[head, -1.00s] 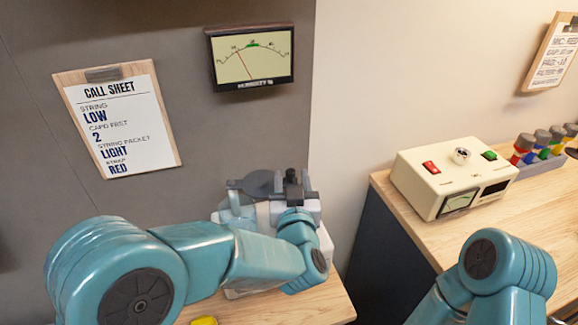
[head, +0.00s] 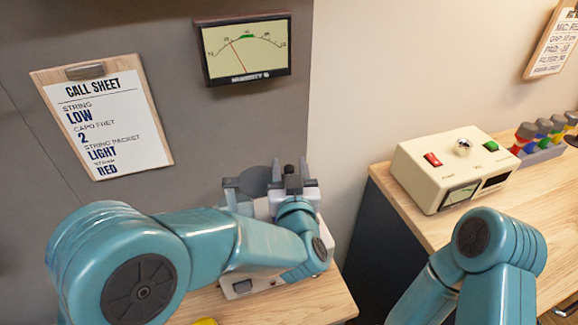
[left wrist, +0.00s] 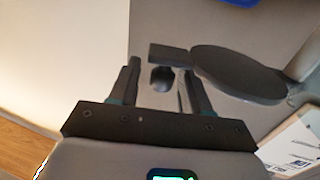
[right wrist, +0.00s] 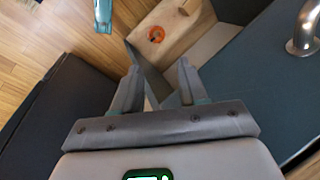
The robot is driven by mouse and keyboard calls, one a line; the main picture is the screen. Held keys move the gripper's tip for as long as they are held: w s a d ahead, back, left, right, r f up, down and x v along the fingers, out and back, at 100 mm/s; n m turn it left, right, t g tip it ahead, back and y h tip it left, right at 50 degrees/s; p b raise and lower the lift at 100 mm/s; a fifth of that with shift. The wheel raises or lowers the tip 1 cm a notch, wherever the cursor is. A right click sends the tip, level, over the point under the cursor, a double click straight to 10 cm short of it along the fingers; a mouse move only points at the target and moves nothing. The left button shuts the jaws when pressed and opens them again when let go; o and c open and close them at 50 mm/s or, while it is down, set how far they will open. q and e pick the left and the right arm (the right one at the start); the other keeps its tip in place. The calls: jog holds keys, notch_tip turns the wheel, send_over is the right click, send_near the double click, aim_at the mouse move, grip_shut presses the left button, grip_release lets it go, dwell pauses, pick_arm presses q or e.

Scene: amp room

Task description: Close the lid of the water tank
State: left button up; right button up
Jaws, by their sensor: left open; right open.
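The water tank (head: 242,287) is a pale box on the wooden surface at the wall, largely hidden behind my left arm. Its lid (head: 254,181) is a dark grey round disc, standing raised at the back of the tank. In the left wrist view the lid (left wrist: 240,74) lies right of the fingers, with a dark block (left wrist: 172,55) at its edge. My left gripper (head: 292,178) is open and empty, just right of the lid; its fingertips (left wrist: 160,80) are near that block, contact unclear. My right gripper (right wrist: 158,76) is open and empty, away from the tank.
A cream control box (head: 455,168) with red and green buttons stands on the right counter, beside a rack of coloured items (head: 545,142). A humidity meter (head: 243,48) and call sheet (head: 106,120) hang on the wall. A yellow thing (head: 205,321) shows at the bottom edge.

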pick_arm(q)
jog(key=c, duration=0.7)
jog(key=shift+w+f, duration=0.1)
grip_shut()
pick_arm(e)
jog(key=shift+s+f, duration=0.1)
jog(key=shift+s, duration=0.05)
